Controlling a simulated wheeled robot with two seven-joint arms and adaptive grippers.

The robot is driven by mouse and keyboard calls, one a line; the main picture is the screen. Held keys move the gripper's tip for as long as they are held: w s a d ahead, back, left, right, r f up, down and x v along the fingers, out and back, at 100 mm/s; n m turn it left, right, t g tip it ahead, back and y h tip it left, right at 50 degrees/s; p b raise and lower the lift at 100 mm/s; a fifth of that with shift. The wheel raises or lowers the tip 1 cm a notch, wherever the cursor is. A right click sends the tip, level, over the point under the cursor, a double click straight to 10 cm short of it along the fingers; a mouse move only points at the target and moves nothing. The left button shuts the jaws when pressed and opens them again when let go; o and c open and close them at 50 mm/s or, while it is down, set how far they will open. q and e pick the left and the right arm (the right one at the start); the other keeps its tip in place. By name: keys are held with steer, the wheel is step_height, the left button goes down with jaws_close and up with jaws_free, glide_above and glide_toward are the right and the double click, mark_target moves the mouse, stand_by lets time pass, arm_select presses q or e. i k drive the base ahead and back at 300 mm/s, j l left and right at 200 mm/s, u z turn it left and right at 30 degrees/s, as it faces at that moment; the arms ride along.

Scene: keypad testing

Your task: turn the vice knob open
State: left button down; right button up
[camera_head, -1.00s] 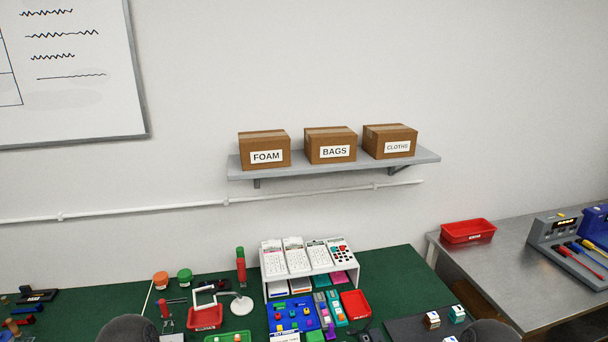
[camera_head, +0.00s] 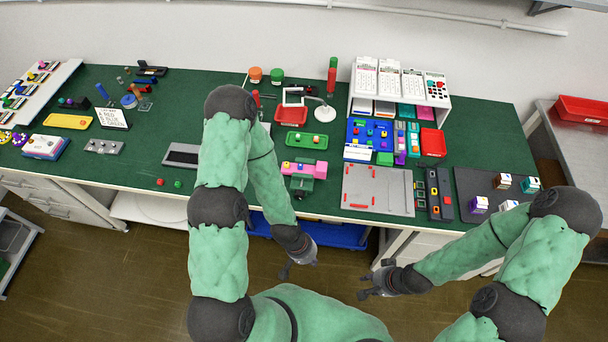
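What looks like the vice (camera_head: 302,187) is a small dark green device at the front edge of the green bench, with a pink block (camera_head: 312,168) at its top. Its knob is too small to make out clearly. My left gripper (camera_head: 298,268) hangs in front of the bench, below the vice in the picture and apart from it. Its fingers look spread and empty. My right gripper (camera_head: 368,286) is further right, also off the bench front, with fingers apart and nothing between them.
A grey board (camera_head: 378,192) lies right of the vice and a green tray (camera_head: 306,141) behind it. A red tray (camera_head: 291,116), a lamp (camera_head: 325,112) and a white rack (camera_head: 443,104) stand further back. My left arm passes over the bench left of the vice.

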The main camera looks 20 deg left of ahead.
mark_target(299, 195)
steer(key=i+l+u, duration=0.1)
steer(key=l, duration=0.35)
steer(key=i+l+u, duration=0.1)
steer(key=l, duration=0.3)
steer(key=u, duration=1.45)
